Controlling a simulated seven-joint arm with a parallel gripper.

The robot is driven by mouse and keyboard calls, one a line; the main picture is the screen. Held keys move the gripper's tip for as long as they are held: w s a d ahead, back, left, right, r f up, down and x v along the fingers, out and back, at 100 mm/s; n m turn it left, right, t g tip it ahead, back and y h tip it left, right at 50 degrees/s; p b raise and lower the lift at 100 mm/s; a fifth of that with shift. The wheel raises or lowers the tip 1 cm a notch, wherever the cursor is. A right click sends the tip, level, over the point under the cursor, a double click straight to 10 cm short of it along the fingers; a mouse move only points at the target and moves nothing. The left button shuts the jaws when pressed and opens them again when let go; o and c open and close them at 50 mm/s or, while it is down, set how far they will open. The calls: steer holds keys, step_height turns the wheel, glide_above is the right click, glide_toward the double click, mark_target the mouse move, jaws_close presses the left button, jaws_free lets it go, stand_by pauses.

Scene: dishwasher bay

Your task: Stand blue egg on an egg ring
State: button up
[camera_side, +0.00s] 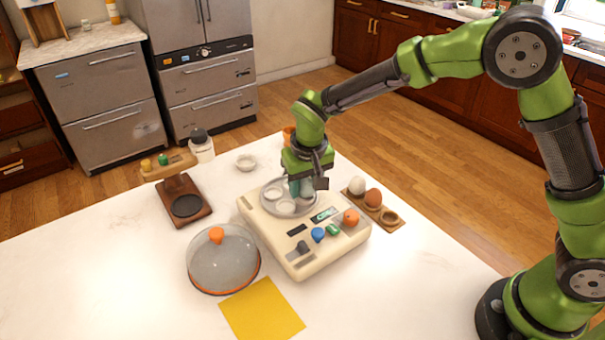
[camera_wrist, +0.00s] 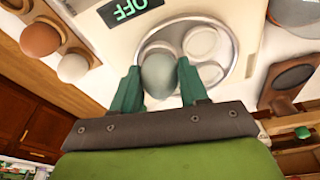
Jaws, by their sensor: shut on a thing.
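The blue egg (camera_wrist: 158,76), pale grey-blue, is between the two green fingers of my gripper (camera_wrist: 158,68). In the side view my gripper (camera_side: 301,188) points down over the right part of the cooker's round plate, and its fingers mostly hide the egg. The cream egg cooker (camera_side: 310,251) has a round metal plate with pale egg rings. Two empty rings show, one at the back left (camera_side: 275,194) and one at the front (camera_side: 285,207). In the wrist view a third ring (camera_wrist: 158,46) is partly hidden by the egg. I cannot tell whether the egg touches it.
A wooden egg holder (camera_side: 391,217) right of the cooker has a white egg (camera_side: 357,185) and a brown egg (camera_side: 373,198). A glass lid (camera_side: 222,268) and yellow cloth (camera_side: 262,311) lie in front. A wooden stand (camera_side: 183,201) is left. The cooker display (camera_wrist: 130,8) reads OFF.

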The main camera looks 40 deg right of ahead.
steer(key=shift+f, duration=0.35)
stand_by(0.4)
steer(key=o, duration=0.7)
steer(key=shift+o, duration=0.2)
steer(key=o, duration=0.3)
steer(key=shift+w+d+v, duration=0.1)
steer(key=shift+w+v, duration=0.15)
steer(key=shift+v, duration=1.05)
steer(key=shift+w+d+v, duration=0.1)
steer(key=shift+w+v, duration=0.15)
steer(key=shift+v, duration=1.05)
steer(key=shift+w+d+v, duration=0.1)
steer(key=shift+w+v, duration=0.15)
steer(key=shift+v, duration=1.05)
steer(key=shift+r, duration=0.2)
